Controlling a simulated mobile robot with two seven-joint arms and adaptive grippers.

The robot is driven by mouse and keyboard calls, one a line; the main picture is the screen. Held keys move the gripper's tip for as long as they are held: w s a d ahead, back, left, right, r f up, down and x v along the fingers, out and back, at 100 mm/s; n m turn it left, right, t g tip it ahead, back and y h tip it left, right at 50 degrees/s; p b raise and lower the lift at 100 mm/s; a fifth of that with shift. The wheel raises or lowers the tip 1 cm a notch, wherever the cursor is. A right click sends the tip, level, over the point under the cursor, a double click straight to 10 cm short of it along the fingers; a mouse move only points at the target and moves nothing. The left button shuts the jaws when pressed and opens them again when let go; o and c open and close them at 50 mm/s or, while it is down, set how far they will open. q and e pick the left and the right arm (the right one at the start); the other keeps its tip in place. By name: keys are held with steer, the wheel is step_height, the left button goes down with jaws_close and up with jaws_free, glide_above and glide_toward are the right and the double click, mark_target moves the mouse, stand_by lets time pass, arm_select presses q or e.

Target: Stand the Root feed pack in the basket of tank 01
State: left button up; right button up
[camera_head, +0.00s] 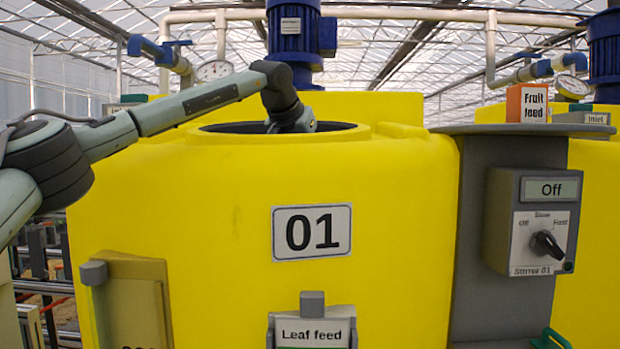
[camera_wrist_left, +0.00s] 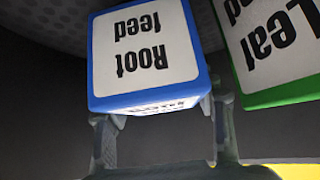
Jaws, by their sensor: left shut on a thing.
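The Root feed pack (camera_wrist_left: 145,50) is white with blue edges and shows upside down in the left wrist view. My left gripper (camera_wrist_left: 168,112) is shut on it. Beside it is the Leaf feed pack (camera_wrist_left: 280,50), white with green edges. A dark grey dotted surface (camera_wrist_left: 55,20), apparently the basket, lies behind them; I cannot tell whether the Root feed pack touches it. In the head view my left arm reaches down into the round top opening of yellow tank 01 (camera_head: 200,220), so gripper, pack and basket are hidden there. My right gripper is not in view.
A blue stirrer motor (camera_head: 290,30) stands behind the opening. An orange Fruit feed pack (camera_head: 527,103) stands on the grey shelf (camera_head: 460,129) at right, above the Stirrer 01 switch box (camera_head: 525,220) reading Off. A Leaf feed label (camera_head: 312,332) is on the tank front.

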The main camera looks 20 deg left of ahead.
arm_select(q)
steer(key=shift+f, duration=0.7)
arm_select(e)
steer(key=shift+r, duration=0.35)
arm_select(q)
steer(key=shift+f, duration=0.1)
steer(key=o, duration=1.3)
steer(key=shift+f, duration=0.1)
steer(key=shift+o, duration=0.2)
steer(key=shift+s+r, duration=0.15)
steer(key=shift+r, duration=0.2)
steer(key=d+v, duration=0.1)
steer(key=v, duration=1)
steer(key=shift+s+a+r, duration=0.2)
steer(key=shift+a, duration=0.3)
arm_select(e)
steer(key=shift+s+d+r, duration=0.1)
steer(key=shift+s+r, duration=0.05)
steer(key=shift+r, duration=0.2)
